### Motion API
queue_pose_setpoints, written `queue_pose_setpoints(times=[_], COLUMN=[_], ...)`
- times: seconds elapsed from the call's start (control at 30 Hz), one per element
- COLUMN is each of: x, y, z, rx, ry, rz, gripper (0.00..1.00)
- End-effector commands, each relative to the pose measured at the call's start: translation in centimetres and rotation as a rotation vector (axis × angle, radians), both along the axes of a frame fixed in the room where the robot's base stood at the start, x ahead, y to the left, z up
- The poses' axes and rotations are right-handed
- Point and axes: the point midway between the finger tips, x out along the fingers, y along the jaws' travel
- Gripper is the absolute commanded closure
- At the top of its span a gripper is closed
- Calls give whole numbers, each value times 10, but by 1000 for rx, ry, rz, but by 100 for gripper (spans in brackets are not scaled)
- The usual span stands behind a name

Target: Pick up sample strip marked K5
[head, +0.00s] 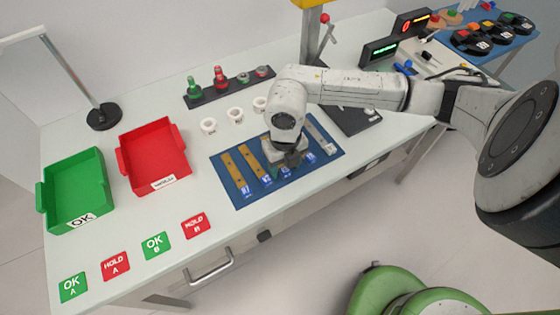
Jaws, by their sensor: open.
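A blue mat (226,178) on the bench holds several sample strips side by side, with small blue labels along its front edge. Two tan strips lie on the left, the outer one (233,168) and its neighbour (248,160). A grey strip (318,134) lies at the right end. The label lettering is too small to read, so I cannot tell which strip is K5. My gripper (284,166) is open and points down over the middle of the mat. The gripper and wrist hide the middle strips. I cannot tell whether the fingers touch one.
A red tray (153,158) and a green tray (76,190) stand to the left. Three white cups (235,114) and a dark rack (229,88) are behind the mat. OK and HOLD cards (155,244) lie at front left. A lamp stands back left.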

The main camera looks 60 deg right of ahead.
Motion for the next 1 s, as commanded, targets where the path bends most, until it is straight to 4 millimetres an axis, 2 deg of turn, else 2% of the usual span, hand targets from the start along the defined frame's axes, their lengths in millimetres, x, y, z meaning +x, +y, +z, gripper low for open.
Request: queue_pose_setpoints(times=[0.13, 0.7, 1.0], x=[0, 0, 0], y=[0, 0, 0], z=[0, 0, 1], rx=[0, 0, 0], ry=[0, 0, 0], rz=[0, 0, 0], gripper=[46, 100, 100])
